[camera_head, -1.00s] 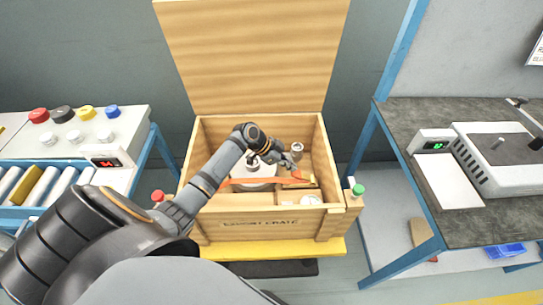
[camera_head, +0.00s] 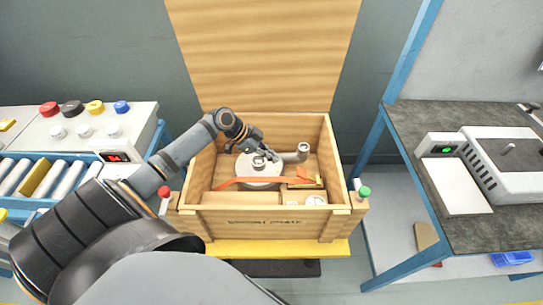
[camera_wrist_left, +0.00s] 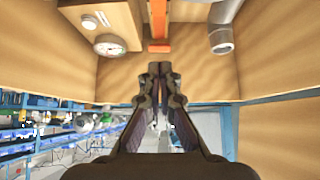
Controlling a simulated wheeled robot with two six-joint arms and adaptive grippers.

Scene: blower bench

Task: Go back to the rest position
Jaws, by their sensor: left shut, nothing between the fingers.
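My left gripper (camera_head: 268,157) is above the open wooden crate (camera_head: 269,222), over the grey blower (camera_head: 260,172) inside it. In the left wrist view my left gripper (camera_wrist_left: 160,70) has its fingertips together with nothing between them. An orange strap (camera_head: 228,183) lies across the crate around the blower; it also shows in the wrist view (camera_wrist_left: 159,22). The blower's pipe end (camera_head: 304,149) points up at the right; a grey pipe shows in the wrist view (camera_wrist_left: 221,40). My right gripper is not in view.
The crate's lid (camera_head: 265,55) stands open behind it. At left is a roller conveyor (camera_head: 40,180) with a button panel (camera_head: 85,128). At right is a dark-topped bench (camera_head: 405,118) with a white device (camera_head: 510,165). A red button (camera_head: 164,192) and green button (camera_head: 364,192) flank the crate.

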